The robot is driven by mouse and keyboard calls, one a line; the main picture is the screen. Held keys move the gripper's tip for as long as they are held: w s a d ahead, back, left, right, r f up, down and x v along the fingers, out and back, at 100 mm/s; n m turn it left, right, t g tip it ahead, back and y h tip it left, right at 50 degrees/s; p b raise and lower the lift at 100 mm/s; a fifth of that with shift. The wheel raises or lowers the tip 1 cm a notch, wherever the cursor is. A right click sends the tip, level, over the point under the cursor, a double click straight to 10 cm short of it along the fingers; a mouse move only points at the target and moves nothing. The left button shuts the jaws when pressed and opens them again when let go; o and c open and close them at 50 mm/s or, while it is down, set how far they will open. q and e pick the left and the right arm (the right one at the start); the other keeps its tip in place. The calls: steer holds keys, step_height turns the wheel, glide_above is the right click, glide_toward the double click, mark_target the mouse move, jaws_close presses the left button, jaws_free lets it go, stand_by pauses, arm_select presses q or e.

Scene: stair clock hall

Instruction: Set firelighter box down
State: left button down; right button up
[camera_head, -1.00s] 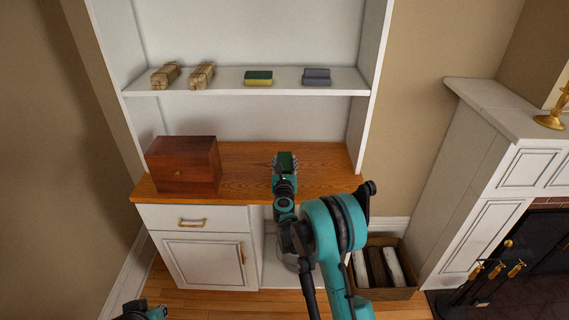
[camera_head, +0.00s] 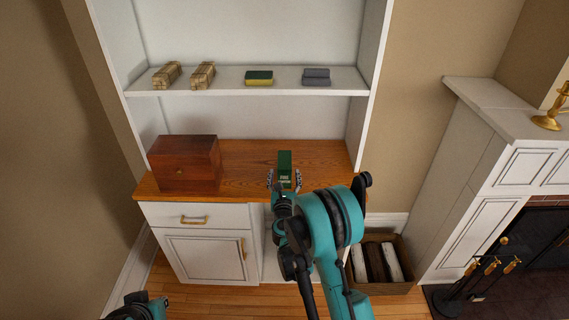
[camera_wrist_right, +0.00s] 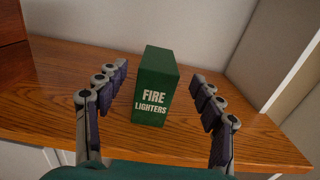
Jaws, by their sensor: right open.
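The green firelighter box (camera_wrist_right: 155,90), lettered "FIRE LIGHTERS", stands upright on the wooden counter (camera_wrist_right: 60,95). In the head view the box (camera_head: 285,165) is on the right half of the counter (camera_head: 240,155). My right gripper (camera_wrist_right: 160,95) is open, with one finger on each side of the box and a clear gap to both. In the head view the right gripper (camera_head: 284,183) is at the near side of the box. Only a small part of my left arm (camera_head: 138,308) shows at the bottom left; its fingers cannot be made out.
A reddish-brown wooden box (camera_head: 186,163) stands on the counter's left. The shelf (camera_head: 225,85) above holds two tied bundles (camera_head: 167,75), a green-yellow sponge (camera_head: 259,78) and grey blocks (camera_head: 316,76). A crate (camera_head: 385,289) stands on the floor at right. Counter around the green box is clear.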

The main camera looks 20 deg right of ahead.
steer(key=s+a+r+n+g+y, duration=0.1)
steer(key=s+a+r+n+y, duration=0.4)
steer(key=r+n, duration=0.45)
steer(key=s+a+r+n+g+y, duration=0.1)
steer(key=s+a+r+n+y, duration=0.45)
steer(key=n, duration=0.75)
steer(key=s+d+f+n+g+h, duration=0.1)
steer(key=s+d+f+n+g, duration=0.1)
steer(key=s+n, duration=0.3)
steer(key=s+d+f+n+g+h, duration=0.2)
steer(key=s+n, duration=0.4)
steer(key=s, duration=0.8)
steer(key=s+d+f+n+g+h, duration=0.2)
steer(key=s+d+f+n+g, duration=0.1)
steer(key=s, duration=0.6)
steer(key=f+n+g, duration=0.1)
steer(key=n, duration=0.1)
steer(key=shift+s+f+n, duration=0.35)
steer(key=shift+s+f, duration=0.05)
steer(key=shift+h, duration=0.25)
